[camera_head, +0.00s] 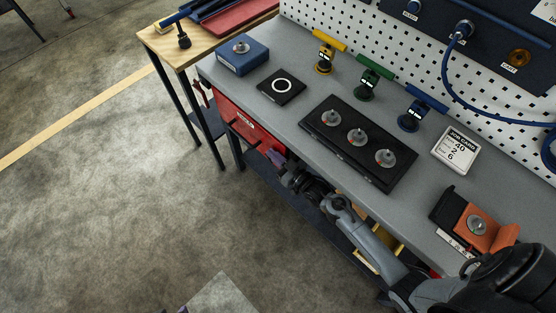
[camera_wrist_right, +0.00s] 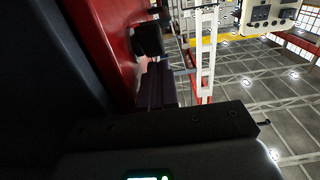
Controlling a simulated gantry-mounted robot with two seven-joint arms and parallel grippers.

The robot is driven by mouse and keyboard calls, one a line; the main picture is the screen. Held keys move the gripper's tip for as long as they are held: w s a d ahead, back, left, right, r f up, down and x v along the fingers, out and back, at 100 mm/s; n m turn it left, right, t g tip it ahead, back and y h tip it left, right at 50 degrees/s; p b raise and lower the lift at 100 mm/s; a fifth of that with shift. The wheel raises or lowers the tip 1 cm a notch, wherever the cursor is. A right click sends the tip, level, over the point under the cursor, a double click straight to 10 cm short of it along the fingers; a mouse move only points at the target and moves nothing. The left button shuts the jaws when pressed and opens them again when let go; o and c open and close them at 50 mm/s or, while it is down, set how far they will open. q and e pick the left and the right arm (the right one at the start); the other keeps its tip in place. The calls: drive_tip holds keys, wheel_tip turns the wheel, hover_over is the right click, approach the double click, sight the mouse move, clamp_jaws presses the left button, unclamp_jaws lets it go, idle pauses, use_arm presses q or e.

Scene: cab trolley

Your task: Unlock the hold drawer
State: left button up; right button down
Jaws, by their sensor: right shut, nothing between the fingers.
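The red drawer front (camera_head: 243,122) sits under the near edge of the grey bench, with a small white label and a dark handle bar. My right gripper (camera_head: 277,158) is at the right end of this drawer front. Its purple fingers are shut and empty. In the right wrist view, the fingers (camera_wrist_right: 158,84) point at a black knob-like part (camera_wrist_right: 148,39) on the red surface (camera_wrist_right: 108,30). I cannot tell whether they touch it. Purple slivers (camera_head: 183,310) at the bottom edge of the head view may be my left gripper; its state does not show.
On the bench (camera_head: 300,73) stand a black tray (camera_head: 323,151) with several grey knobs, a blue box (camera_head: 242,54), colored stamp-like tools, a label card (camera_head: 456,150) and an orange fixture (camera_head: 478,228). A wooden table (camera_head: 160,43) adjoins at left. The floor in front is open.

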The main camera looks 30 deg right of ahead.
drive_tip(key=p+v, duration=0.1)
drive_tip(key=v, duration=0.6)
drive_tip(key=shift+s, duration=0.25)
